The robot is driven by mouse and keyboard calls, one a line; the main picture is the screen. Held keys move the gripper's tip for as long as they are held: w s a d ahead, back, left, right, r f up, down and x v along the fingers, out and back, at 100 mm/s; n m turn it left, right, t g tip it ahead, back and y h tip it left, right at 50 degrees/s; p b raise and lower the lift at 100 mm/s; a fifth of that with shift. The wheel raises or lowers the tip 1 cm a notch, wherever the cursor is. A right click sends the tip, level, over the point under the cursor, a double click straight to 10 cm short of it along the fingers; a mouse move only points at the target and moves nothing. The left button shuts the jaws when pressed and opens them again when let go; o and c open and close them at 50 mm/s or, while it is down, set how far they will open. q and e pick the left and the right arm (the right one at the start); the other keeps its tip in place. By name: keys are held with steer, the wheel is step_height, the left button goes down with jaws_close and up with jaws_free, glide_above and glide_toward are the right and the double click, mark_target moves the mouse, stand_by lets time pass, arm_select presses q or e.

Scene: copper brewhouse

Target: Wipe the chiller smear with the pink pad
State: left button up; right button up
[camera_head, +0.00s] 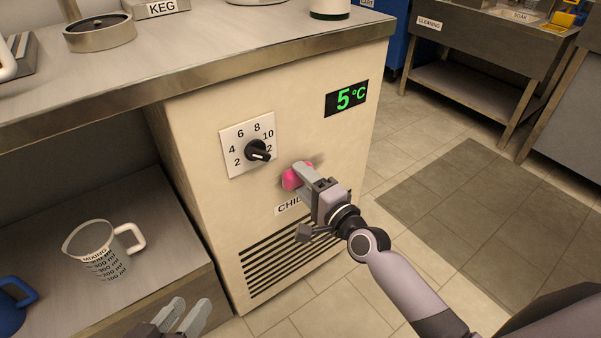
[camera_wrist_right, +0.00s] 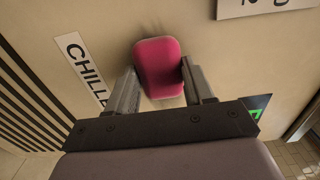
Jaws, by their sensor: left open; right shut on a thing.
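My right gripper (camera_head: 301,176) is shut on the pink pad (camera_head: 291,180) at the front face of the cream chiller (camera_head: 205,130). In the right wrist view the pad (camera_wrist_right: 158,62) sits between the two fingers (camera_wrist_right: 160,90), close to or against the panel. A faint dark smear (camera_head: 315,160) shows on the panel just behind and right of the pad; part of it is hidden by the pad and gripper. My left gripper (camera_head: 180,318) is open and empty at the bottom edge of the head view, near the lower shelf.
A dial (camera_head: 257,151) on a numbered plate is left of the pad, and a green 5 °C display (camera_head: 347,98) is above right. A vent grille (camera_head: 285,258) lies below. A mixing jug (camera_head: 97,250) and blue mug (camera_head: 14,306) are on the lower shelf.

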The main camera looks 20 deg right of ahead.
arm_select(q)
steer(key=shift+f+b, duration=0.45)
steer(key=shift+f, duration=0.5)
arm_select(e)
steer(key=shift+f, duration=0.95)
arm_select(q)
step_height(320, 180, up, 3)
steer(key=p, duration=0.3)
steer(key=shift+r, duration=0.15)
arm_select(e)
step_height(320, 180, up, 3)
steer(key=shift+r, duration=0.1)
arm_select(q)
step_height(320, 180, down, 3)
steer(key=b, duration=0.2)
steer(key=shift+b, duration=0.35)
arm_select(e)
step_height(320, 180, down, 3)
steer(key=shift+f, duration=0.15)
